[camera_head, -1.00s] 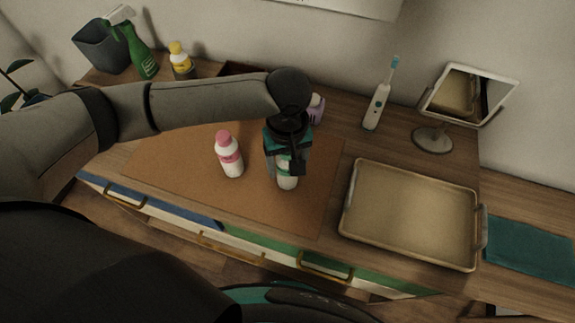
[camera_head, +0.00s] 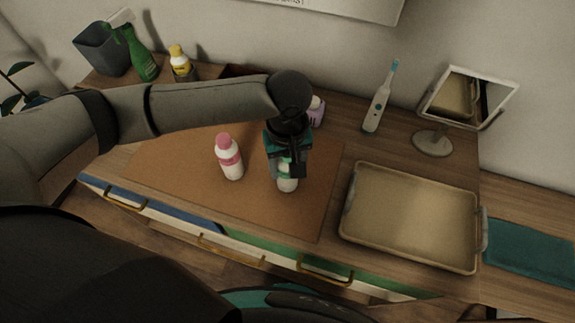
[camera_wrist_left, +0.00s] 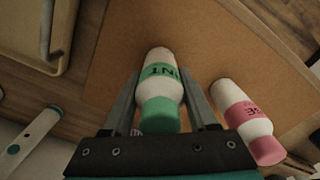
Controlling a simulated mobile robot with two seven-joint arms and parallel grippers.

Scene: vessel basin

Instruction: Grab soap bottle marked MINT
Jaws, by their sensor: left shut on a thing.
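The soap bottle marked MINT (camera_head: 287,185) is white with a green label and stands upright on the brown mat. In the left wrist view the bottle (camera_wrist_left: 160,95) shows a green cap and the letters "INT"; the rest of the word is turned out of sight. My left gripper (camera_head: 286,168) comes down over it from above and is shut on it, with one finger on each side. In the head view the gripper hides the bottle's upper part. My right gripper is not in view.
A white bottle with a pink cap and label (camera_head: 229,158) stands close by on the mat (camera_head: 185,165). A tray (camera_head: 410,215) lies to the right. A toothbrush (camera_head: 377,105), mirror (camera_head: 465,97), purple bottle (camera_head: 317,112), yellow-capped bottle (camera_head: 181,63) and green spray bottle (camera_head: 140,55) stand farther back.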

